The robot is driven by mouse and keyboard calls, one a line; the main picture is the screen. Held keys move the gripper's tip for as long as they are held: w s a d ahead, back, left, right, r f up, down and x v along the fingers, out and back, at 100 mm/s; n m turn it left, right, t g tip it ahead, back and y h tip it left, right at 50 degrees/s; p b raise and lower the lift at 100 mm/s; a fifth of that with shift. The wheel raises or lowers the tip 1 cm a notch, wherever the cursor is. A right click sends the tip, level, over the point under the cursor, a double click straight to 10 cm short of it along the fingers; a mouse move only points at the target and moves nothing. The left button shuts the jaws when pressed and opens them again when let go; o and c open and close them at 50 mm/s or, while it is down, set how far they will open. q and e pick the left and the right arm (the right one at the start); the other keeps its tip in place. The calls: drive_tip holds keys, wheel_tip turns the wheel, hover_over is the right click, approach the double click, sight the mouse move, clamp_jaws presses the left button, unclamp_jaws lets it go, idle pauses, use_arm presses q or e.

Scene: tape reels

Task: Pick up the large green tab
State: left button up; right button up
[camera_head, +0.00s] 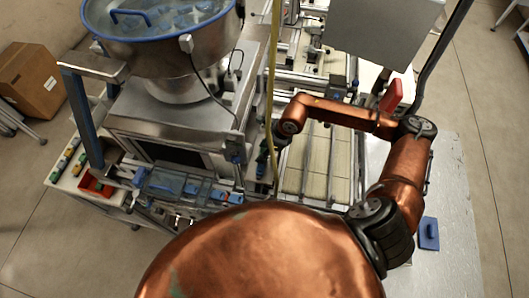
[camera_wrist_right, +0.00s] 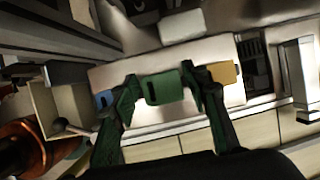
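The large green tab (camera_wrist_right: 162,87) shows in the right wrist view, in line with a blue piece and a yellow piece in front of a pale surface. My right gripper (camera_wrist_right: 160,84) has one dark finger at each side of the green tab. The fingertips come right up to its edges, but I cannot tell whether they press on it. In the head view my right arm reaches left to the machine, with the gripper (camera_head: 271,148) small and dark at its end. The tab cannot be made out there. My left gripper is not in view.
A yellow piece (camera_wrist_right: 223,72) sits right of the fingers and a blue piece (camera_wrist_right: 104,98) left of them, both close. A metal bowl (camera_head: 163,40) stands on the machine at upper left. A blue tab (camera_head: 429,233) lies on the pale table at right.

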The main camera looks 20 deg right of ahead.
drive_tip(key=c, duration=0.4)
drive_tip(key=shift+r, duration=0.1)
drive_tip(key=shift+c, duration=0.2)
drive_tip(key=shift+r+b, duration=0.35)
drive_tip(key=shift+r, duration=0.05)
wheel_tip(320, 180, up, 2)
drive_tip(key=shift+d+r+b, duration=0.1)
drive_tip(key=shift+b, duration=0.6)
drive_tip(key=s+d+r+b, duration=0.2)
drive_tip(key=s+d+r, duration=0.4)
drive_tip(key=s+r, duration=0.4)
drive_tip(key=shift+s+d+b, duration=0.35)
drive_tip(key=shift+s+b, duration=0.05)
drive_tip(key=shift+s, duration=0.75)
